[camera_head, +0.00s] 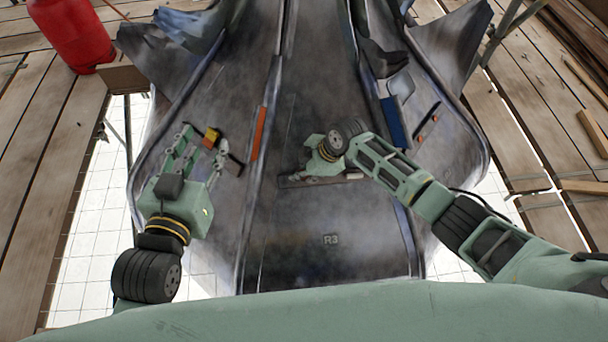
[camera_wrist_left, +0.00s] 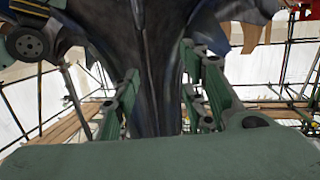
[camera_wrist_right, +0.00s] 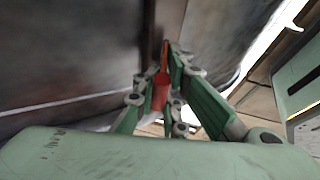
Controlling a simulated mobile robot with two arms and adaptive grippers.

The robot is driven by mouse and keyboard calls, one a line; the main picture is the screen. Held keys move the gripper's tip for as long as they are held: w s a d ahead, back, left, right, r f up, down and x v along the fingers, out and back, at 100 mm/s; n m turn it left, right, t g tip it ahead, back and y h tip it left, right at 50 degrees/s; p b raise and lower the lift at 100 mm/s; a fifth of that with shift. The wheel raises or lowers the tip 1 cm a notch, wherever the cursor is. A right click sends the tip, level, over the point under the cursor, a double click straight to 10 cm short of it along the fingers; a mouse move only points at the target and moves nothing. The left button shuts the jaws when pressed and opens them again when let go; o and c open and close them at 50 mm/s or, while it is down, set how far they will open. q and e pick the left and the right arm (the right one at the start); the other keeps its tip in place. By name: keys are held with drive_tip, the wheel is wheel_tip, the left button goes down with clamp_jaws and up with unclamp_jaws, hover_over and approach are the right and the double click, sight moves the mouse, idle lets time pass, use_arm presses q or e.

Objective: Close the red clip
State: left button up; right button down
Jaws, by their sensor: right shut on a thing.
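In the right wrist view, a slim red piece, which looks like the red clip (camera_wrist_right: 158,92), lies between the fingers of my right gripper (camera_wrist_right: 166,75), shut on it. In the head view my right gripper (camera_head: 296,176) is low over the middle of the dark metal spire, at a dark grey bar; its grip there is partly hidden by its own body. My left gripper (camera_head: 205,146) is open over the spire's left side. A small yellow and orange piece (camera_head: 211,137) shows near its fingertips; I cannot tell if they touch. The left wrist view shows the fingers (camera_wrist_left: 160,95) apart, nothing between.
An orange-red strip (camera_head: 260,132) lies left of centre on the spire (camera_head: 300,240), and a blue strip (camera_head: 392,122) to the right. A dark bar with orange dots (camera_head: 428,120) is further right. Wooden planks (camera_head: 40,170) and scaffold poles surround it. A red cylinder (camera_head: 72,32) stands top left.

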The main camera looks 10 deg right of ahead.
use_arm(q)
drive_tip(key=shift+w+d+r+t+h+b, duration=0.15)
drive_tip(key=shift+r+t, duration=0.3)
drive_tip(key=shift+r, duration=0.35)
drive_tip(key=shift+w+d+r+t+h+b, duration=0.15)
drive_tip(key=shift+r+t, duration=0.25)
drive_tip(key=shift+r, duration=0.4)
drive_tip(key=shift+d+r+t+h+b, duration=0.1)
drive_tip(key=shift+r+t+h, duration=0.1)
drive_tip(key=shift+r+t, duration=0.45)
use_arm(e)
drive_tip(key=shift+w+g, duration=0.25)
drive_tip(key=shift+g, duration=0.35)
use_arm(q)
drive_tip(key=shift+r, duration=0.15)
use_arm(e)
drive_tip(key=c, duration=1.9)
unclamp_jaws()
drive_tip(key=v, duration=1.2)
drive_tip(key=shift+o, duration=0.5)
